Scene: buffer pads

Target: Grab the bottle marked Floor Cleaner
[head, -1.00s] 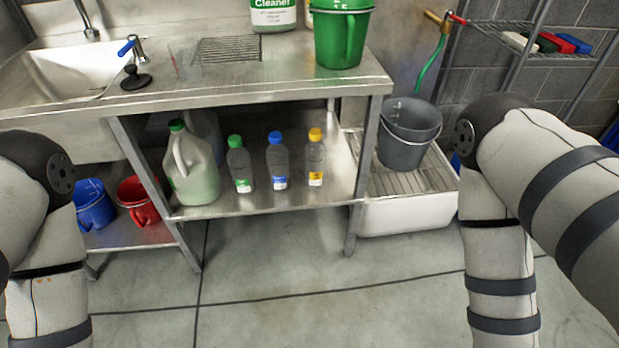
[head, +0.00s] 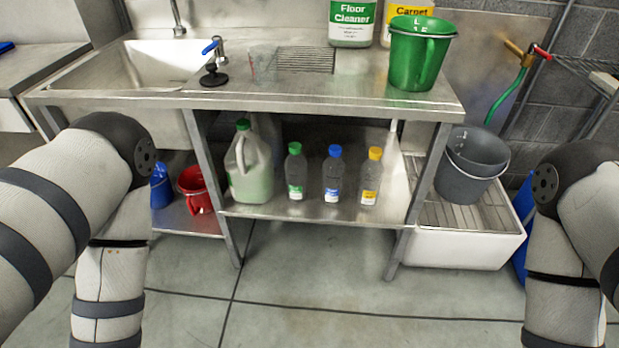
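The bottle marked Floor Cleaner (head: 352,28) stands on the steel counter at the back, left of the green measuring jug. Its label is green and white, and its top is cut off by the upper edge of the view. Both my arms show at the left and right sides, bent downward. Neither gripper is in view.
A green jug (head: 418,62) and a bottle marked Carpet (head: 396,12) stand to its right. Below, a shelf (head: 310,208) holds a jug (head: 250,172) and small bottles. The floor in front is clear.

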